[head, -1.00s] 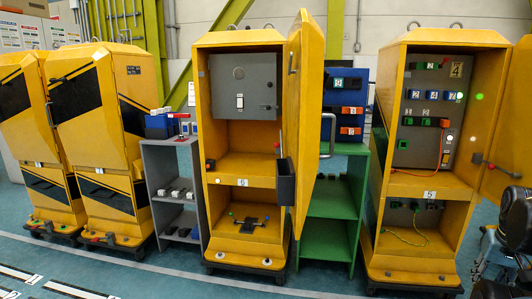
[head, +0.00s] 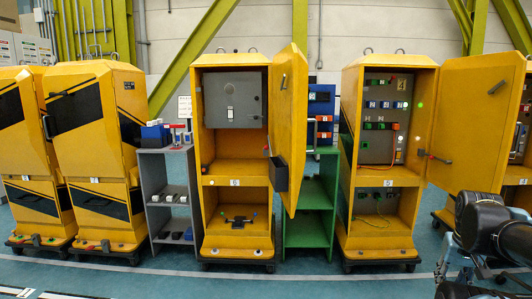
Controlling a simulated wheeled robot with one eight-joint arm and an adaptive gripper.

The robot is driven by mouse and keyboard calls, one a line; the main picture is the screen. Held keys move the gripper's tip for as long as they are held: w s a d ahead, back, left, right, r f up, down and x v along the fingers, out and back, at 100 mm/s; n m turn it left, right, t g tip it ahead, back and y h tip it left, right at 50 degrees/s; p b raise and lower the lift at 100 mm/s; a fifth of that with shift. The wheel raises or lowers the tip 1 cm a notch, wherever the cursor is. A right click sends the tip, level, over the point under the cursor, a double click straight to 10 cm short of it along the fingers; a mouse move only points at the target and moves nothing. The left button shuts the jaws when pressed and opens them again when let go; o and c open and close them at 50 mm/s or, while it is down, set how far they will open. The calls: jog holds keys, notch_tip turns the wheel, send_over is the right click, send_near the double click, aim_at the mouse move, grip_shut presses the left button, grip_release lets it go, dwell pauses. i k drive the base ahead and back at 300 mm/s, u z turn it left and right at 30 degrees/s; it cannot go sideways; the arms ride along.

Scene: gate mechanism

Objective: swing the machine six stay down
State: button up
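Machine six (head: 210,225) is the yellow cabinet in the middle of the head view, with a "6" label on its middle ledge. Its door (head: 291,125) stands open on the right side. The stay (head: 268,145) looks like a thin, roughly upright rod with a reddish part, at the cabinet's right edge by the door. Its lower end is hidden near a dark box (head: 279,174) on the door. My dark arm is at the lower right, well away from machine six. My gripper (head: 458,288) seems to be at the bottom edge, partly cut off; its fingers are unclear.
Machine five (head: 348,205) stands open to the right, with a red-and-dark stay (head: 434,157) lying roughly level towards its door. A grey shelf (head: 155,200) and a green shelf (head: 312,235) flank machine six. Closed yellow cabinets stand left. The floor in front is clear.

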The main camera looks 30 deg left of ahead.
aim_at(266, 147)
jog(key=u, duration=1.35)
jog(key=i, duration=1)
jog(key=z, duration=1.75)
jog(key=k, duration=0.8)
jog(key=z, duration=0.05)
